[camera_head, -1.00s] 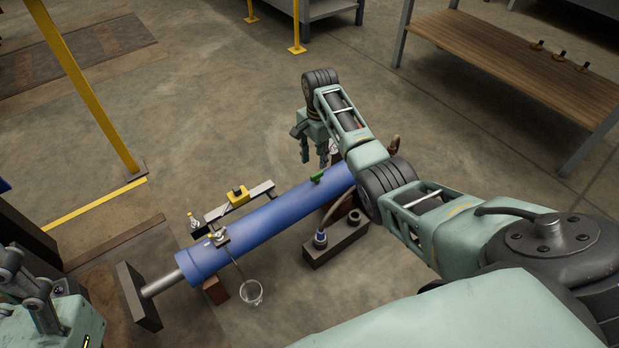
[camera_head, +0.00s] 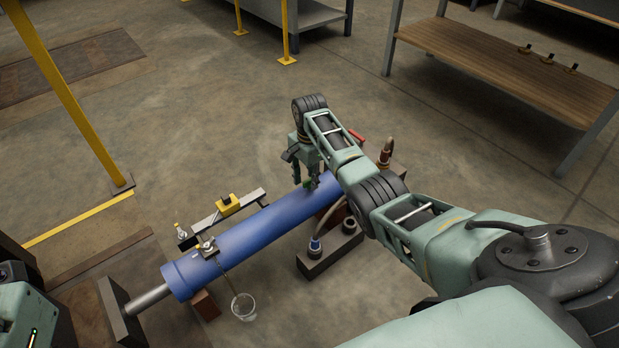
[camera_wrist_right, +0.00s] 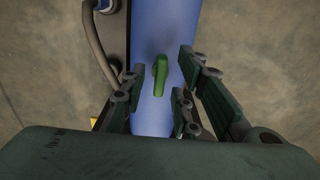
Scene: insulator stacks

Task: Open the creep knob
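A small green knob (camera_head: 308,183) sits on top of the long blue cylinder (camera_head: 255,232). I take it to be the creep knob, but no label shows. In the right wrist view the green knob (camera_wrist_right: 160,76) stands up from the blue surface, ahead of and between the fingers. My right gripper (camera_head: 303,176) points down at the knob from above. Its fingers (camera_wrist_right: 162,88) are apart, with nothing gripped; I cannot tell whether any finger touches the knob. My left gripper is not in view; only part of my left arm shows at the lower left.
A dark block with a hose (camera_head: 330,250) lies beside the cylinder. A glass bowl (camera_head: 243,306) sits near its front end, and a yellow block (camera_head: 229,203) on a bar behind it. A red lever (camera_head: 356,137) shows behind my right arm. A wooden bench (camera_head: 500,65) stands at back right.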

